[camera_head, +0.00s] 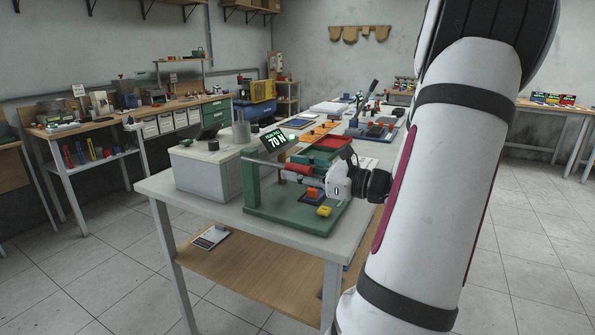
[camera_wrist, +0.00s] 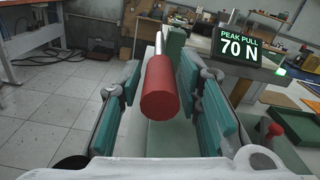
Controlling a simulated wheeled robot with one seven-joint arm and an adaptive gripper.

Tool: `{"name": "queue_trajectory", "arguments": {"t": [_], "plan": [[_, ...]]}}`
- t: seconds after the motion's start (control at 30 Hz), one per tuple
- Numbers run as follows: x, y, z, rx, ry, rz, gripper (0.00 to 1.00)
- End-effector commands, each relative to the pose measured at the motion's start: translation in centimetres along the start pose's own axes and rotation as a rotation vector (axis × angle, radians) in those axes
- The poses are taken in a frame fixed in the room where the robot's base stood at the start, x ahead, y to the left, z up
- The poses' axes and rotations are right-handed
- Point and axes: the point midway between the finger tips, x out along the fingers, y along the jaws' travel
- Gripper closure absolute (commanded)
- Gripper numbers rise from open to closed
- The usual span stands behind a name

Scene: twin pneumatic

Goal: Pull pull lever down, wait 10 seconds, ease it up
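The pull lever has a red cylindrical handle (camera_head: 299,170) on a metal rod and a green frame (camera_head: 250,183). In the wrist view the red handle (camera_wrist: 160,88) sits between the two teal-padded fingers of my gripper (camera_wrist: 165,115). A gap shows on both sides of the handle, so the fingers are open and apart from it. In the head view my gripper (camera_head: 338,180) is at the right end of the handle. A display (camera_wrist: 240,45) behind the lever reads "PEAK PULL 70 N".
The fixture's green base (camera_head: 275,222) stands on a white table (camera_head: 165,184). A grey box (camera_head: 205,172) is left of it.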

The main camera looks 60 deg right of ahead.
Motion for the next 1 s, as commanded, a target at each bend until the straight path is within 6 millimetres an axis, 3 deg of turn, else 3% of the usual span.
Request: {"name": "queue_trajectory", "arguments": {"t": [0.03, 0.1, 0.57, 1.0], "plan": [[0.0, 0.0, 0.0, 0.0, 0.0, 0.0, 0.86], [0.0, 0.0, 0.0, 0.0, 0.0, 0.0, 1.0], [-0.1, -0.1, 0.8, -0.001, 0.034, 0.009, 1.0], [0.2, -0.8, 4.8, -0.004, 0.253, 0.056, 1.0]]}}
